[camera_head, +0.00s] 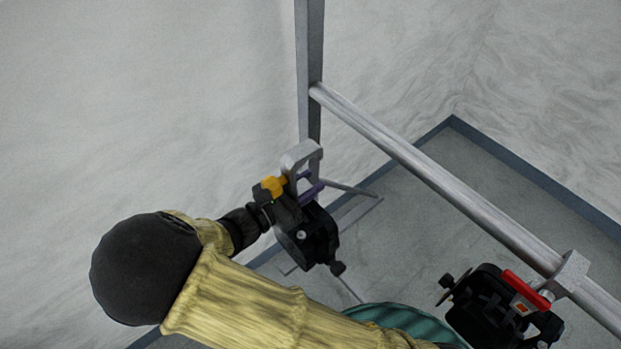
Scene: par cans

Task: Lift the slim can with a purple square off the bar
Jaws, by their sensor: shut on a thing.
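My gripper (275,198) is shut on a dark can (312,240) with a purple bracket (311,191) and a pale hook clamp (301,157) on top. A purple square cannot be made out from this side.
A second dark can (487,301) with a red bracket (526,291) and an orange mark hangs from the bar's right part by a pale clamp (570,272). An upright post (310,55) stands at the bar's left end. Thin metal legs rest on the grey floor.

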